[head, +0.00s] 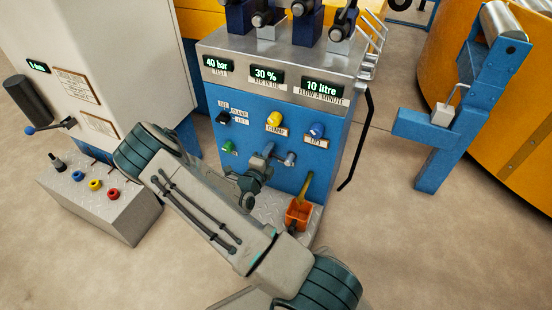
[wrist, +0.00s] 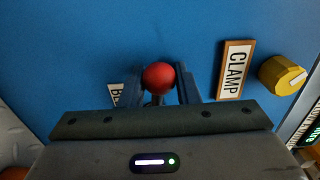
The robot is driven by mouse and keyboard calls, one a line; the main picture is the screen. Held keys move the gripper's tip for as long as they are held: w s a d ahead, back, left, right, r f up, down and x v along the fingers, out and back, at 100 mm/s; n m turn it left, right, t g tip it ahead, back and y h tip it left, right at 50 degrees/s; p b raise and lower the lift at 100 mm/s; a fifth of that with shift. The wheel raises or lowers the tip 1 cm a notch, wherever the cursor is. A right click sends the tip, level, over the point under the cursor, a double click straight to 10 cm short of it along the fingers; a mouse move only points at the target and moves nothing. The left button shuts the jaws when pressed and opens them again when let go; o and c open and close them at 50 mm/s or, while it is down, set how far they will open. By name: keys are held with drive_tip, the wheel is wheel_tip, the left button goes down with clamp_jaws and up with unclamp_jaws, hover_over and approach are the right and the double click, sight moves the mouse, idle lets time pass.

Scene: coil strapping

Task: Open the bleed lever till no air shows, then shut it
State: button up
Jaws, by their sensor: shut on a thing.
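The bleed lever's red ball knob (wrist: 159,76) stands out from the blue panel, and its shaft is mostly hidden behind my jaws. My gripper (wrist: 158,84) is shut on it, one finger on each side. A white label starting with "B" sits left of the knob, mostly covered. In the head view my arm reaches to the blue cabinet (head: 343,125), and the knob is hidden there. The middle readout (head: 266,75) shows 30 %; the small print under it seems to read air in oil.
Other readouts show 40 bar (head: 217,65) and 10 litre (head: 321,87) a minute. A yellow clamp knob (head: 275,118) and a blue lift knob (head: 317,131) are close by. An orange container (head: 298,214) stands at the cabinet's foot. A grey button box (head: 120,215) is at left.

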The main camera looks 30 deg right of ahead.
sight(278, 141)
drive_tip(key=shift+o, duration=0.5)
drive_tip(key=shift+s+d+r+p, duration=0.2)
drive_tip(key=shift+s+r+p, duration=0.05)
drive_tip(key=shift+r+p, duration=0.45)
drive_tip(key=shift+s+d+r+p, duration=0.15)
drive_tip(key=shift+s+r+p, duration=0.05)
drive_tip(key=shift+r+p, duration=0.45)
drive_tip(key=shift+s+d+r+p, duration=0.2)
drive_tip(key=shift+s+r+p, duration=0.05)
drive_tip(key=shift+r+p, duration=0.45)
drive_tip(key=shift+f, duration=0.25)
idle(3.0)
drive_tip(key=shift+w+a+f+b, duration=0.2)
drive_tip(key=shift+f+b, duration=0.25)
drive_tip(key=shift+f, duration=0.45)
drive_tip(key=shift+w+a+f+b, duration=0.2)
drive_tip(key=shift+f+b, duration=0.25)
drive_tip(key=shift+f, duration=0.4)
drive_tip(key=shift+w+a+f+b, duration=0.1)
drive_tip(key=shift+w+f+b, duration=0.25)
drive_tip(key=shift+f, duration=0.55)
drive_tip(key=shift+c, duration=0.5)
drive_tip(key=shift+o, duration=0.4)
drive_tip(key=shift+a+f, duration=0.25)
drive_tip(key=shift+o, duration=0.3)
drive_tip(key=shift+w+a, duration=0.1)
